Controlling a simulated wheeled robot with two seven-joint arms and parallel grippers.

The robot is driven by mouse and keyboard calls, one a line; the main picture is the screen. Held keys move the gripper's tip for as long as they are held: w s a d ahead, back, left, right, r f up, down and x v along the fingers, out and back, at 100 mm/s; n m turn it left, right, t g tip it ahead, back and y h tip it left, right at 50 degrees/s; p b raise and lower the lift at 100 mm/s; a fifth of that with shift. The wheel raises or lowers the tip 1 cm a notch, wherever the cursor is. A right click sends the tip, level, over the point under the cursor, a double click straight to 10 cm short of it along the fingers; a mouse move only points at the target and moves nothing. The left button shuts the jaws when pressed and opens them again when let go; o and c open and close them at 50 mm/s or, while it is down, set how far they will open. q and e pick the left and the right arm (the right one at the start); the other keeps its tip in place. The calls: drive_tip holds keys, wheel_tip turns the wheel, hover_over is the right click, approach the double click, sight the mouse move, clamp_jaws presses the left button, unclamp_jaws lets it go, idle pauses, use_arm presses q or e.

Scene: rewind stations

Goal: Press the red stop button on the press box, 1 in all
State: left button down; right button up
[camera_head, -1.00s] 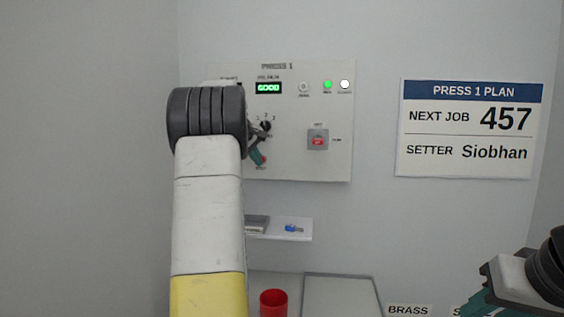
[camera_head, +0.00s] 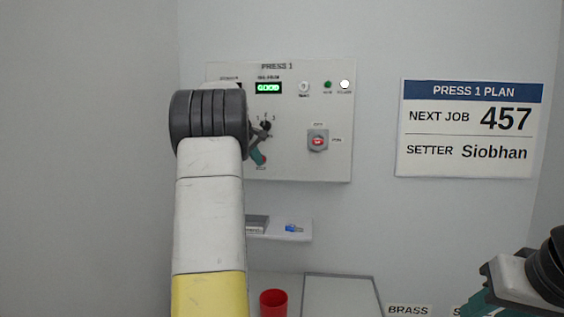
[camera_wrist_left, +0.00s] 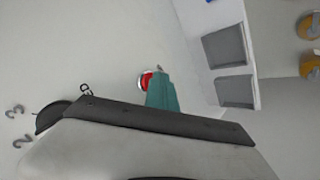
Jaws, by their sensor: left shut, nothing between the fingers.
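The press box (camera_head: 290,165) is a pale panel on the wall, headed PRESS 1. The red stop button (camera_head: 264,160) is low on it, below the rotary knob, and partly hidden by my gripper. My left gripper (camera_head: 257,156) is shut and empty, with its teal fingertips at the button. In the left wrist view, the teal fingers (camera_wrist_left: 161,92) overlap the right side of the red button (camera_wrist_left: 147,80) in its pale ring. Whether they touch it I cannot tell. My right gripper (camera_head: 480,303) is partly in view at the lower right, away from the box.
A rotary knob (camera_head: 265,126) sits just above the button. A grey box with a red switch (camera_head: 318,141) is to the right. The green lamp (camera_head: 327,85) is dark and the white lamp (camera_head: 345,84) is bright. A shelf (camera_head: 300,233) and red cup (camera_head: 273,303) are below.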

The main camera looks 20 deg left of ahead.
use_arm(q)
drive_tip(key=shift+s+d, duration=0.2)
drive_tip(key=shift+s, duration=0.5)
drive_tip(key=shift+s+d, duration=0.2)
drive_tip(key=shift+s, duration=0.6)
drive_tip(key=shift+s+d, duration=0.2)
drive_tip(key=shift+s, duration=0.65)
drive_tip(key=shift+s+d, duration=0.2)
drive_tip(key=shift+s, duration=0.6)
